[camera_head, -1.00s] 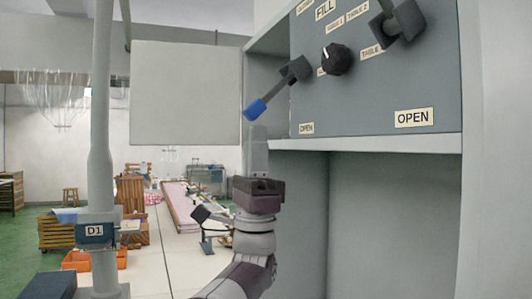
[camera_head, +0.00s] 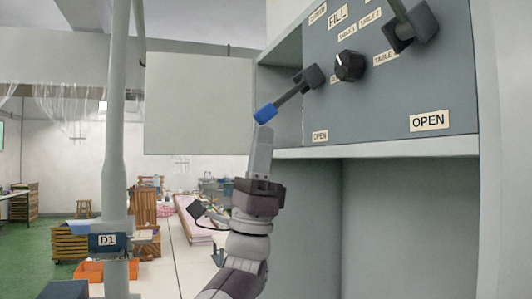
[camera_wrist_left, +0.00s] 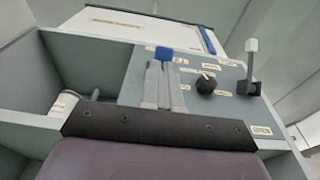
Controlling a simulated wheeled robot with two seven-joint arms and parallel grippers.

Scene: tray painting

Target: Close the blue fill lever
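The fill lever with its blue tip (camera_head: 265,113) slants down and left from its dark pivot (camera_head: 312,76) on the grey panel, above an OPEN label. My left gripper (camera_head: 263,135) points upward just below the blue tip. The wrist view shows its two fingers (camera_wrist_left: 164,85) close together, with no object visible between them. The blue tip (camera_wrist_left: 164,53) shows just beyond the fingertips, and the fingers hide the lever's shaft there. I cannot tell whether they touch it. My right gripper is in neither current view.
A black knob (camera_head: 349,66) and a second lever's pivot block (camera_head: 410,27) are right of the fill lever. A pale flat panel (camera_head: 200,104) stands to the left. The cabinet shelf edge (camera_head: 380,146) runs below the controls, with an empty recess beneath.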

